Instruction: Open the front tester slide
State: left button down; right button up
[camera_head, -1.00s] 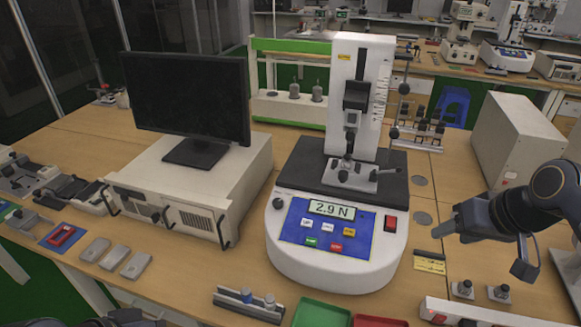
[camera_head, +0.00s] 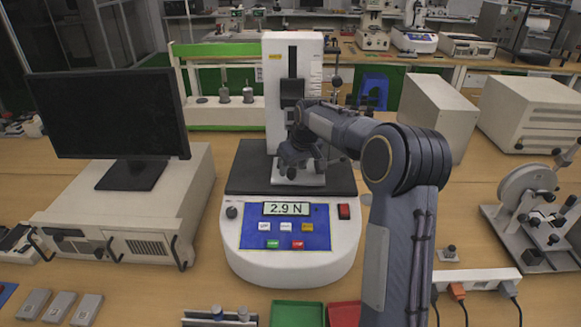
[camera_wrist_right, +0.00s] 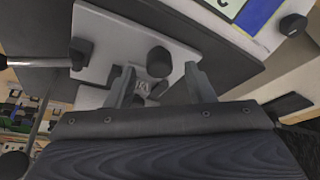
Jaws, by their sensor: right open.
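The front tester (camera_head: 290,265) stands mid-table with a white column (camera_head: 275,60), a black deck and a blue panel reading 2.9 N. A dark carriage (camera_head: 291,90) sits on the column. My right gripper (camera_head: 302,165) is over the deck in front of the column, covering much of the small pale fixture (camera_head: 298,179) there. In the right wrist view the gripper (camera_wrist_right: 161,82) is open, with its fingers on either side of a small metal piece (camera_wrist_right: 147,88). A black knob (camera_wrist_right: 158,62) is close by on the pale fixture plate (camera_wrist_right: 115,32). Contact is unclear. My left gripper is not in view.
A monitor (camera_head: 105,112) on a white case (camera_head: 145,205) stands left of the tester. Green (camera_head: 297,314) and red (camera_head: 344,314) trays lie in front. A power strip (camera_head: 478,280) and a reel device (camera_head: 530,200) are at the right. White boxes (camera_head: 440,112) stand behind.

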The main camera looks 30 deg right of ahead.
jog(key=shift+w+f, duration=0.2)
jog(key=shift+f, duration=0.4)
grip_shut()
